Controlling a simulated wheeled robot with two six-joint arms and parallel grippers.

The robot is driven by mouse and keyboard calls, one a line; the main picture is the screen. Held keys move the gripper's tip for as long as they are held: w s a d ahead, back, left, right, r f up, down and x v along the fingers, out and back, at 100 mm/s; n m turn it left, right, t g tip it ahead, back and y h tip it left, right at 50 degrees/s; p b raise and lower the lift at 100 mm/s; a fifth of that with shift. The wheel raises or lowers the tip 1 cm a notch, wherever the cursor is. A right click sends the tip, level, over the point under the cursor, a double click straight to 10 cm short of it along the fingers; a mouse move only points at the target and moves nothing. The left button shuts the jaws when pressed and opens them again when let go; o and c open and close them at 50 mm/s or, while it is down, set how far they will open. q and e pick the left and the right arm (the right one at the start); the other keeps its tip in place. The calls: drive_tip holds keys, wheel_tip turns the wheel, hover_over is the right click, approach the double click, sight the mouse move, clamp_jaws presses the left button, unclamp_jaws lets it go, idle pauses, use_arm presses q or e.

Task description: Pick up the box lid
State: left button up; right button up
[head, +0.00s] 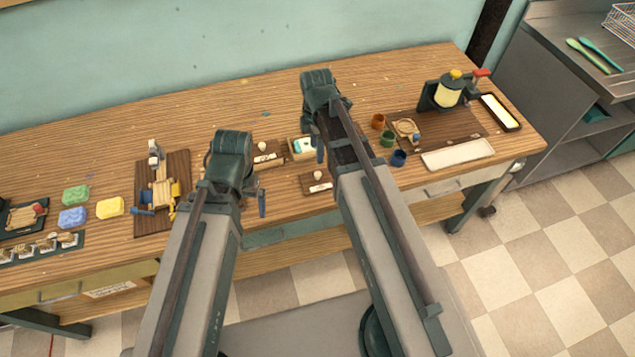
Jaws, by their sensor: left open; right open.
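A small open wooden box (302,148) with white and teal contents stands on the workbench between my arms. Two small flat wooden pieces with round pale knobs lie near it: one knobbed piece (268,159) to its left, and another knobbed piece (319,184) in front of it near the bench edge. I cannot tell for certain which is the box lid. My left gripper (234,192) is open, left of these pieces, and largely hidden by its own arm. My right gripper (339,150) is open, just right of the box, also partly hidden. Neither visibly holds anything.
The wooden workbench (230,100) has free room along its back. Left are coloured soap bars (74,217) and a board with a wooden press (160,195). Right are small cups (387,139), a yellow dispenser (449,95) and a white tray (458,154).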

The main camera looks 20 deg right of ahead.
drive_tip(key=b, duration=0.6)
hover_over(318, 174)
drive_tip(key=f, duration=0.7)
drive_tip(key=shift+s+a, duration=0.15)
drive_tip(key=shift+a, duration=0.05)
drive_tip(key=shift+r, duration=0.1)
drive_tip(key=f+b, duration=0.5)
drive_tip(key=shift+w+d+f, duration=0.15)
drive_tip(key=shift+w+d, duration=0.05)
drive_tip(key=shift+w, duration=0.05)
clamp_jaws()
